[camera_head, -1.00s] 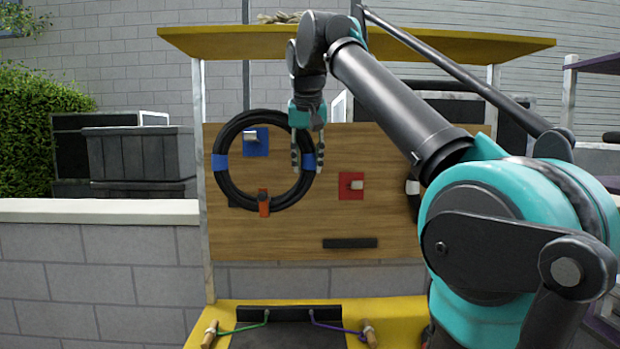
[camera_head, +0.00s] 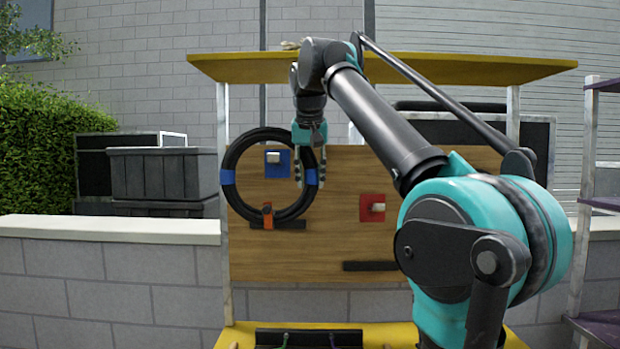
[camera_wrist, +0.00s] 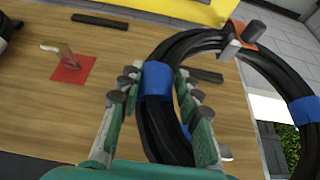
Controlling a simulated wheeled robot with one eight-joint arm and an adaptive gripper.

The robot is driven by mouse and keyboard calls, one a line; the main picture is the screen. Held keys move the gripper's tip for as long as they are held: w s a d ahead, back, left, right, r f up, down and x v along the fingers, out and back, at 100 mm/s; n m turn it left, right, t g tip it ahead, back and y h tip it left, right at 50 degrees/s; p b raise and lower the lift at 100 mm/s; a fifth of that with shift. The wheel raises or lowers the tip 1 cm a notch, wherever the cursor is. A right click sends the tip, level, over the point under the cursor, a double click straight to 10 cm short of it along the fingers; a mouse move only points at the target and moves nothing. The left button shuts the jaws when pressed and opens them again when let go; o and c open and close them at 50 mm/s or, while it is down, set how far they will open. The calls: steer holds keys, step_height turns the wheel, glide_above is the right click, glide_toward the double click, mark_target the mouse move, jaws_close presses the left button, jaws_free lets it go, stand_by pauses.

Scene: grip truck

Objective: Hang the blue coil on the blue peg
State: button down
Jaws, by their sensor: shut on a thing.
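The blue coil is a black ring (camera_head: 243,146) with blue tape bands, standing upright in front of the wooden board. It also shows in the wrist view (camera_wrist: 187,48). My gripper (camera_head: 310,181) is shut on the coil's right side, with its fingers (camera_wrist: 158,82) either side of a blue band. The blue peg, a pale stub on a blue plate (camera_head: 284,170), appears inside the ring, below its top. I cannot tell whether the coil touches the peg.
An orange piece (camera_head: 267,213) sits at the ring's bottom. A red plate with a pale peg (camera_head: 372,208) is to the right. Dark bars (camera_head: 370,266) are on the board. A yellow shelf (camera_head: 235,68) is above, and a yellow ledge lies below. A purple-shelved rack (camera_head: 602,203) stands right.

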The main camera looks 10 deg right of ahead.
steer(key=w+d+f, duration=0.1)
steer(key=w+f, duration=0.1)
steer(key=w, duration=0.4)
steer(key=w+d+f, duration=0.1)
steer(key=w+f, duration=0.1)
steer(key=w, duration=0.4)
steer(key=shift+w+d+f, duration=0.3)
steer(key=shift+f, duration=0.1)
stand_by(2.1)
steer(key=shift+f, duration=0.1)
stand_by(0.6)
steer(key=c, duration=1.3)
jaws_free()
steer(key=shift+w, duration=0.2)
steer(key=o, duration=0.3)
steer(key=shift+s, duration=0.1)
